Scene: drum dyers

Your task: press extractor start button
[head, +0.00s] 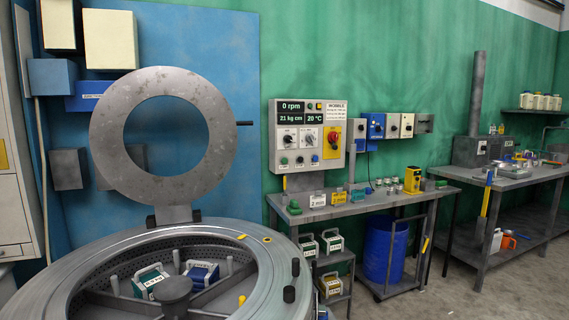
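The extractor is a round metal drum (60,275) at the lower left, and its ring-shaped lid (105,140) stands raised. A grey control panel (275,130) on the wall to the right shows 0 rpm, 21 kg cm and 20 °C. I cannot tell from the labels which button is start. Neither of my grippers is in view.
Inside the drum sit a green-and-white block (151,281) and a blue-and-white block (202,274). A bench (345,211) with small items stands below the panel, with a blue barrel (385,250) under it. Concrete floor (430,290) is clear at the lower right.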

